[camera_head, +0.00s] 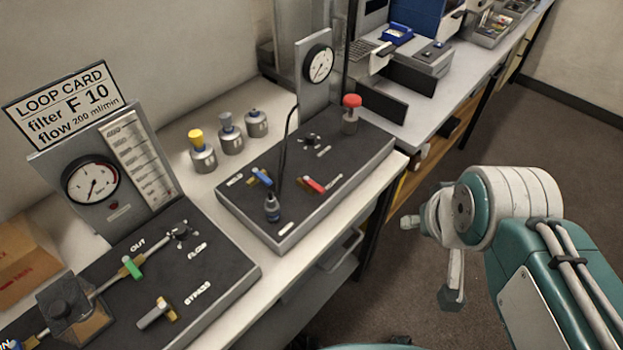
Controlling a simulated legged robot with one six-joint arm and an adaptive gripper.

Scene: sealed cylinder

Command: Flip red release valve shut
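A red lever handle (311,185) lies on the dark top of the middle panel (345,158), beside a small white label that is too small to read. It looks like the red release valve. A second red part, a round red cap (351,101), tops a metal cylinder at the same panel's back right corner. My arm shows at the right, off the bench edge and well apart from the panel. The end of my arm, with my gripper (452,292), hangs over the floor. Its fingers are not clear, so I cannot tell if it is open. Nothing is seen held.
A blue lever (262,176), a small dark bottle (272,208) and a thin upright rod share the middle panel. A gauge (319,63) stands behind it. The left panel carries a green handle (132,267). Three small canisters (230,138) stand behind. Floor right of the bench is clear.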

